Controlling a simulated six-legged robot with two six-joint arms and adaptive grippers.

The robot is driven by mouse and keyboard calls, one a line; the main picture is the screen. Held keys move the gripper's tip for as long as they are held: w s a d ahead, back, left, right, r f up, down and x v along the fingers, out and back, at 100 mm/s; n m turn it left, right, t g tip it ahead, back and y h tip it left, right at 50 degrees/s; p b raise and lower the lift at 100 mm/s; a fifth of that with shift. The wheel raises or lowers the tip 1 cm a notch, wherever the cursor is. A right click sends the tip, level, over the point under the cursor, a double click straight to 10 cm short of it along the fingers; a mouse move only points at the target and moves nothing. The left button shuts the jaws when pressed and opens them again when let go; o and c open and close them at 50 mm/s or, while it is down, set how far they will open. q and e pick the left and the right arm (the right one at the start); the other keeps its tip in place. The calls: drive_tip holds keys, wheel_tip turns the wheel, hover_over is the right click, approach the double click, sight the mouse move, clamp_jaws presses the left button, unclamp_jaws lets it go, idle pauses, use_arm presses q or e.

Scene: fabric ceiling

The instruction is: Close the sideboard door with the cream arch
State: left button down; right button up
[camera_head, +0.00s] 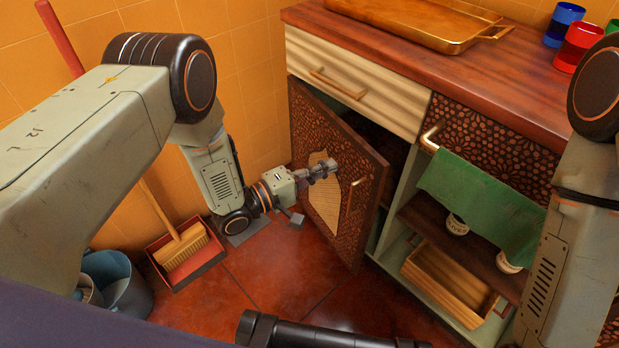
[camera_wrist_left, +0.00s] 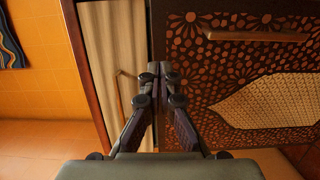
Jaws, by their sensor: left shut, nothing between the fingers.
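The carved sideboard door (camera_head: 376,205) with the cream arch (camera_head: 324,208) stands partly open, its right edge swung out and a dark gap behind it. The door fills the right of the left wrist view (camera_wrist_left: 215,85), with its arch (camera_wrist_left: 275,103) and bar handle (camera_wrist_left: 255,36). The handle also shows near the free edge in the head view (camera_head: 356,187). My left gripper (camera_head: 332,165) is shut and empty, in front of the door's outer face by the arch top. Its fingertips (camera_wrist_left: 164,74) are together; I cannot tell whether they touch the door. My right gripper is out of view.
A cream drawer (camera_head: 345,78) is above the door. A green cloth (camera_head: 480,195) hangs from a rail over open shelves with a wooden crate (camera_head: 450,278). A red dustpan (camera_head: 205,265) with a brush and blue bucket (camera_head: 120,280) stand at left. Tiled floor is clear before the door.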

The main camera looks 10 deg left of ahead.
sight(363, 152)
use_arm(q)
drive_tip(key=b+x, duration=0.2)
drive_tip(key=x, duration=0.4)
drive_tip(key=shift+w+d+f, duration=0.1)
drive_tip(key=shift+w+d, duration=0.05)
drive_tip(key=shift+d, duration=0.1)
drive_tip(key=shift+w+d, duration=0.3)
drive_tip(key=shift+d, duration=0.1)
